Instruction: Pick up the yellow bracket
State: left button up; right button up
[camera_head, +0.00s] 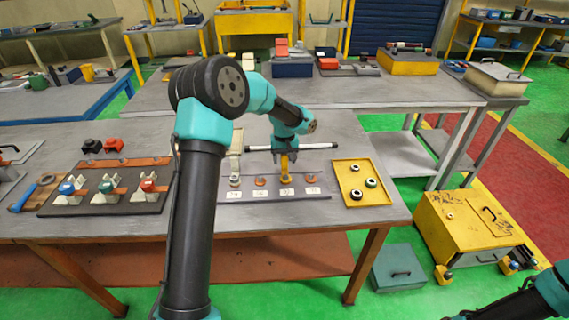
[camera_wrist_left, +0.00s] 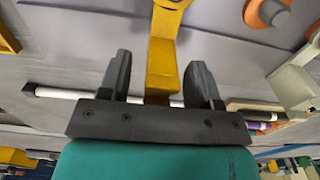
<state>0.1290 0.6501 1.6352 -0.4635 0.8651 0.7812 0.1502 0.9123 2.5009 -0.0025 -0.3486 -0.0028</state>
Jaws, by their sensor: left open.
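The yellow bracket (camera_head: 285,179) stands on the dark grey board with labelled places on the middle table. Its upper part is partly hidden by my left gripper (camera_head: 286,168) in the head view. In the left wrist view, the yellow bracket (camera_wrist_left: 162,55) runs between the two fingers of my left gripper (camera_wrist_left: 160,65). The fingers are apart, one on each side of it, with visible gaps. My right arm shows only at the lower right corner of the head view; its gripper is out of the picture.
A white rod (camera_head: 262,149) lies behind the bracket. Orange parts (camera_head: 260,181) stand beside it on the board (camera_head: 325,193). A yellow tray (camera_head: 342,178) with several rings is to the right. A board with white fixtures (camera_head: 110,192) is to the left.

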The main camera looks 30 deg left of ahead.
aim_at(284, 157)
pick_arm(q)
jog(key=shift+f, duration=0.15)
dwell(0.3)
jog(key=c, duration=1)
jog(key=shift+r, duration=0.2)
jog(key=shift+r, duration=1.5)
jog(key=shift+s+d+r, duration=0.15)
jog(key=shift+s, duration=0.1)
jog(key=s+d, duration=0.2)
jog(key=s, duration=0.2)
jog(key=s+d+r, duration=0.1)
jog(key=s+d, duration=0.2)
jog(key=s, duration=0.1)
jog(key=s+d, duration=0.3)
jog(key=s, duration=0.2)
jog(key=shift+s+r, duration=0.1)
jog(key=shift+r, duration=0.1)
